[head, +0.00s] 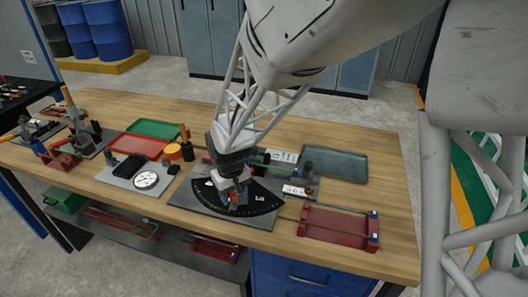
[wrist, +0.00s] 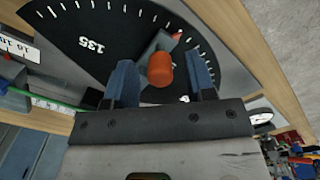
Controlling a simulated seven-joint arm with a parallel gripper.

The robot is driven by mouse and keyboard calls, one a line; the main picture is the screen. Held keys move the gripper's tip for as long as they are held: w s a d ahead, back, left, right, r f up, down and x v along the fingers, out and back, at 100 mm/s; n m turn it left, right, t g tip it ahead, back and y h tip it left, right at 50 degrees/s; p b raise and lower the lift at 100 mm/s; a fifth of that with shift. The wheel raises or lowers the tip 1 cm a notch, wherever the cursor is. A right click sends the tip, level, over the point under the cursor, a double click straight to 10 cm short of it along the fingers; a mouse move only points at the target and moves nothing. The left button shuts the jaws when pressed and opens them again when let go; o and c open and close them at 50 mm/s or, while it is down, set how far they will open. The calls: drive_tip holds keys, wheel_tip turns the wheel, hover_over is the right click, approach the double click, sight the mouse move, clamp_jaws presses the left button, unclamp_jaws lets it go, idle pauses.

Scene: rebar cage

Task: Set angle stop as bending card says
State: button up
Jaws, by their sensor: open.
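The black angle dial (head: 262,203) with white marks lies on a grey plate on the workbench; in the wrist view its face (wrist: 85,22) shows "135". The angle stop (wrist: 150,48) is a grey arm with a red pointer tip and an upright orange knob (wrist: 160,69). My gripper (head: 237,205) is low over the dial. In the wrist view my gripper's two blue fingers (wrist: 163,80) are apart, with the orange knob between them; I cannot tell whether they touch it. White cards, one behind the dial (head: 284,156) and one beside it (head: 297,190), are too small to read.
A red rack (head: 338,228) with rods stands right of the dial plate. A dark tray (head: 335,164) is behind it. A plate with a round gauge (head: 146,180), red tray (head: 139,146) and green tray (head: 154,129) are to the left. The bench's front right corner is clear.

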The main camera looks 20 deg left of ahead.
drive_tip(key=shift+f, duration=0.15)
clamp_jaws()
drive_tip(key=shift+a, duration=0.15)
idle(0.4)
drive_tip(key=shift+s+a+m, duration=0.1)
drive_tip(key=shift+a+m, duration=0.8)
drive_tip(key=shift+a, duration=0.1)
drive_tip(key=a+m, duration=0.1)
drive_tip(key=a, duration=0.1)
drive_tip(key=w+a+m, duration=0.1)
drive_tip(key=a+m, duration=0.3)
drive_tip(key=shift+w+a, duration=0.35)
drive_tip(key=shift+w, duration=0.05)
drive_tip(key=shift+w+a+m, duration=0.35)
drive_tip(key=shift+a+m, duration=0.2)
drive_tip(key=shift+w+a+m, duration=0.3)
drive_tip(key=shift+a+m, duration=0.2)
drive_tip(key=shift+m, duration=0.05)
